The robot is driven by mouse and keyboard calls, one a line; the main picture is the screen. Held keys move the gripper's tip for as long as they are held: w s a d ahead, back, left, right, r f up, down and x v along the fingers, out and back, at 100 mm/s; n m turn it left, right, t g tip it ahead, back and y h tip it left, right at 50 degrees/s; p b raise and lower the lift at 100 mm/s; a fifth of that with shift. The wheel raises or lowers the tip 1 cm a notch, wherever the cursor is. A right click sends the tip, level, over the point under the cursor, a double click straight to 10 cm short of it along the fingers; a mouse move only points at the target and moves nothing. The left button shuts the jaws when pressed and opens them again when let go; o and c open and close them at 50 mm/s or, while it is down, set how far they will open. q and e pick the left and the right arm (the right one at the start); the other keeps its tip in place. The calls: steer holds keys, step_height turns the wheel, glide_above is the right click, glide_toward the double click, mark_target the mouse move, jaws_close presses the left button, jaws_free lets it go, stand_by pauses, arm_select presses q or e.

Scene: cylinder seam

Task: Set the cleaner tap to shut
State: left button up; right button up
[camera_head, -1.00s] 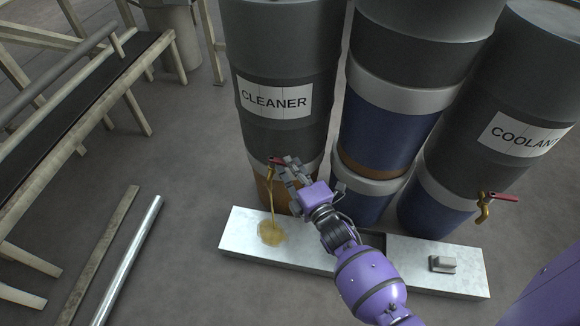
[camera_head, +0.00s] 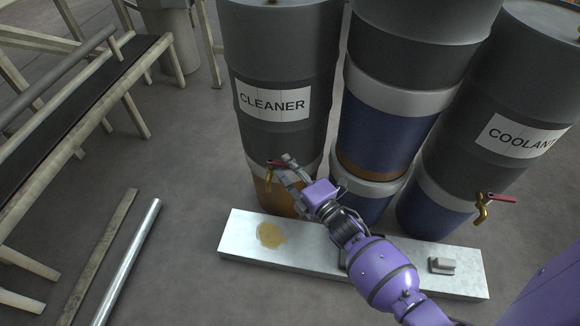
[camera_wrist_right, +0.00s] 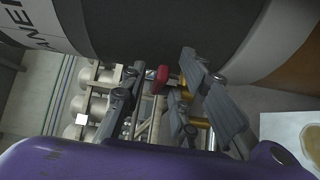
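The cleaner tap (camera_head: 270,171) is brass with a red handle (camera_head: 276,163), low on the front of the drum labelled CLEANER (camera_head: 285,65). No stream shows below it now. A yellow-brown puddle (camera_head: 270,235) lies on the pale tray beneath. My right gripper (camera_head: 288,171) is at the tap, just right of it. In the right wrist view, the red handle end (camera_wrist_right: 162,74) stands between the spread fingers (camera_wrist_right: 160,85), with brass parts (camera_wrist_right: 192,88) behind the right finger. Contact with the fingers is unclear. My left gripper is not in view.
The pale tray (camera_head: 330,262) runs along the floor before the drums, with a small grey block (camera_head: 441,265) on it. The coolant drum (camera_head: 490,120) has its own red-handled brass tap (camera_head: 484,207) at the right. Pipes (camera_head: 130,255) and a conveyor (camera_head: 75,105) are at the left.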

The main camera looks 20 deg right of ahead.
steer(key=shift+s, duration=0.1)
steer(key=v, duration=1.1)
steer(key=shift+s, duration=0.35)
